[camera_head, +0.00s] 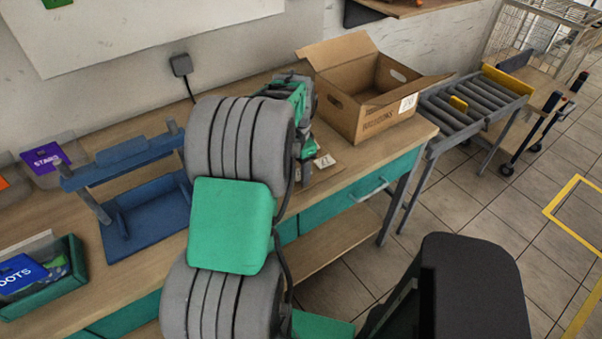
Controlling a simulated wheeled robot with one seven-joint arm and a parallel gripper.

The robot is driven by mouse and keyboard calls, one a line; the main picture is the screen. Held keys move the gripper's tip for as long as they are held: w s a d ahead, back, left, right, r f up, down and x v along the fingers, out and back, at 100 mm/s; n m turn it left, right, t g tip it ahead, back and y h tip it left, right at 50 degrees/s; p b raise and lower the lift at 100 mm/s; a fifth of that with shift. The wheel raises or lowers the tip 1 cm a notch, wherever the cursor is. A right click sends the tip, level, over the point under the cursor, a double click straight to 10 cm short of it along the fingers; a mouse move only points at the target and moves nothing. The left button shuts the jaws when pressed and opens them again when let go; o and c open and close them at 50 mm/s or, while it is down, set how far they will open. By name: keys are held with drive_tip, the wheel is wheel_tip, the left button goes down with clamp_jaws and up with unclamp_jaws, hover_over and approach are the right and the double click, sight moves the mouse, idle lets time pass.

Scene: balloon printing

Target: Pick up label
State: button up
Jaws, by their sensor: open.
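A small white label (325,161) with dark marks lies on the wooden workbench (345,178), just right of my arm. My gripper (309,150) is low over the bench beside this label, at the end of my grey and green arm. It is open. My arm hides part of it, and the fingertips are hard to make out. I cannot tell whether they touch the label. A white tag (408,102) is on the front of the open cardboard box (357,104).
A blue stand (148,208) is left of my arm. A green bin (42,285) holds a blue DOTS packet, and a purple STARS packet (46,157) lies behind. A roller conveyor (470,105) adjoins the bench on the right.

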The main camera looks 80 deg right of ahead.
drive_tip(key=shift+c, duration=0.6)
clamp_jaws()
